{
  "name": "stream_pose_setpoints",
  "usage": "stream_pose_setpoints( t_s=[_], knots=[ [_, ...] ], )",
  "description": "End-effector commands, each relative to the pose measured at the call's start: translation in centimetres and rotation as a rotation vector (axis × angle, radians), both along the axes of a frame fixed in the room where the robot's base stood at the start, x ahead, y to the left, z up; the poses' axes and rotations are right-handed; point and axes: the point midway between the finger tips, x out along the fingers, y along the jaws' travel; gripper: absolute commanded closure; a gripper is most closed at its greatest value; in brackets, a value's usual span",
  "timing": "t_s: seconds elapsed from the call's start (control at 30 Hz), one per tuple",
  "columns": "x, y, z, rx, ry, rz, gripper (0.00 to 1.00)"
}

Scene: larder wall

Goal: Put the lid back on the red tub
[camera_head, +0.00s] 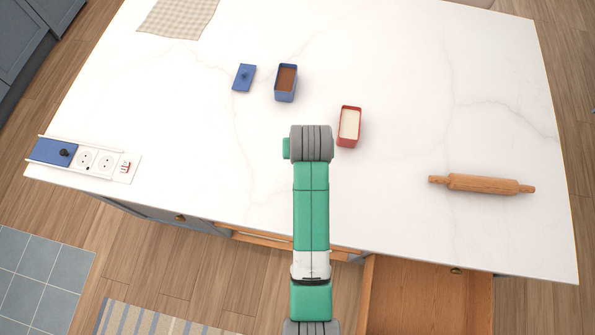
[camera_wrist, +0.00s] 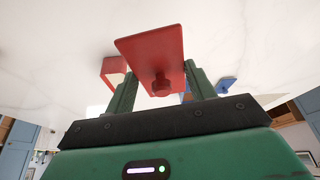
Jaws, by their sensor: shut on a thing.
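The red tub (camera_head: 349,127) stands open on the white counter, just right of my arm in the head view, with pale contents. It also shows partly behind the lid in the wrist view (camera_wrist: 112,68). My gripper (camera_wrist: 161,82) is shut on the red lid (camera_wrist: 150,48), with the lid's knob between the two fingers. The lid is a flat red rectangle and looks apart from the tub. In the head view my arm hides both the gripper and the lid.
A blue tub (camera_head: 286,83) with brown contents and a blue lid (camera_head: 244,77) lie further back. A rolling pin (camera_head: 482,185) lies right. A socket strip with a blue cover (camera_head: 53,151) is at the left edge. A drawer (camera_head: 427,295) stands open below the front edge.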

Motion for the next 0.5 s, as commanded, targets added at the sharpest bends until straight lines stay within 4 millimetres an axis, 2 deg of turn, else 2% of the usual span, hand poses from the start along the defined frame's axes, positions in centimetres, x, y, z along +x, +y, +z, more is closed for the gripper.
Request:
stream_pose_setpoints(
  t_s=[0.03,0.1,0.3,0.4,0.5],
  knots=[
    [1.8,-1.4,-1.3,-0.001,-0.002,-0.017,0.67],
    [4.3,-3.4,-2.0,-0.001,-0.003,-0.042,0.67],
    [10.3,-10.3,-2.7,-0.001,-0.004,-0.118,0.67],
    [11.8,-12.8,-2.3,0.0,-0.003,-0.146,0.67],
    [12.5,-14.2,-1.9,-0.001,-0.003,-0.161,0.67]
  ],
)
